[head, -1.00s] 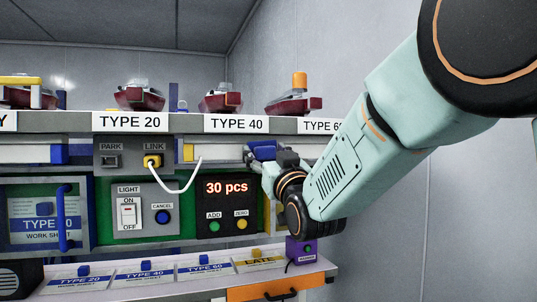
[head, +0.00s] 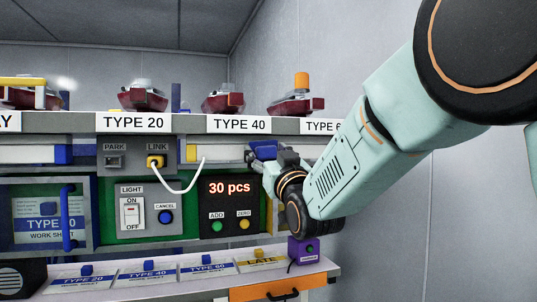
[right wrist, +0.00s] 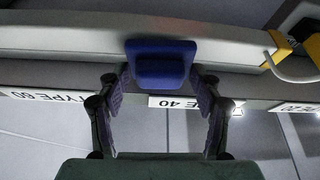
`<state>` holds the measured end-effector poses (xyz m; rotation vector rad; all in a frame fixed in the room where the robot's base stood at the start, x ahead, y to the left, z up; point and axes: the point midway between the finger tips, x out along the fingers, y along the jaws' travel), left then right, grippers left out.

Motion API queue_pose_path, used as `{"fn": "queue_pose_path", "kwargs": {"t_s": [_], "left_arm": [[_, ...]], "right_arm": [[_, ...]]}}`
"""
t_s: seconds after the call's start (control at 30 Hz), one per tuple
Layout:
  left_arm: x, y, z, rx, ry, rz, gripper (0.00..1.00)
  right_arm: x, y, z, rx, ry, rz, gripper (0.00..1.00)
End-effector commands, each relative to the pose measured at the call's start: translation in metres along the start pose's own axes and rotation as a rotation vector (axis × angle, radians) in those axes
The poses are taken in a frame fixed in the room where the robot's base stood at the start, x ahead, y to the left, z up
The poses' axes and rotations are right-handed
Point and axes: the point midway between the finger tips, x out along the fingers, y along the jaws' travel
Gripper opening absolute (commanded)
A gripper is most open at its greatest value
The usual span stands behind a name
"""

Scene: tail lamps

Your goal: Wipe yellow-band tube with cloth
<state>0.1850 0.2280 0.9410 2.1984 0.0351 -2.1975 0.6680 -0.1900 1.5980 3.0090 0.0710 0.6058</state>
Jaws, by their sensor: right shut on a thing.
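The yellow-band tube is a long white tube (head: 222,153) with a yellow band (head: 190,153) at its left end, lying along the shelf front under the TYPE 40 label. In the right wrist view, the tube (right wrist: 70,42) crosses the top with its yellow band (right wrist: 281,45) at right. My right gripper (head: 262,158) is shut on the blue cloth (head: 262,149), a folded-looking pad. In the right wrist view the cloth (right wrist: 161,63) lies over the tube and seems to touch it. My left gripper is not in view.
A white cable (head: 183,190) hangs from the yellow LINK plug (head: 155,161) left of the tube. A blue-banded tube (head: 25,154) lies further left. A counter panel (head: 230,205) reads 30 pcs. A purple box (head: 302,250) stands below my right arm.

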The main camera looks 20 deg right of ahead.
Motion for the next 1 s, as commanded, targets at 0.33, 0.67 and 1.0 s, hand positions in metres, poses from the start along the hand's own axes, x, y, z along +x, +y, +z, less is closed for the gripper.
{"fn": "queue_pose_path", "kwargs": {"t_s": [0.33, 0.67, 1.0], "left_arm": [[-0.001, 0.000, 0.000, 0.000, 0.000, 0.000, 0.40], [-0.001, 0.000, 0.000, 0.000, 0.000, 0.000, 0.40], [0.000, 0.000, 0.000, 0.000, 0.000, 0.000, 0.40]], "right_arm": [[0.006, 0.000, 0.003, 0.000, 0.000, 0.000, 0.40], [0.011, 0.000, 0.005, 0.000, -0.001, 0.000, 0.40], [0.013, 0.004, 0.007, 0.002, -0.001, 0.002, 0.40]]}}
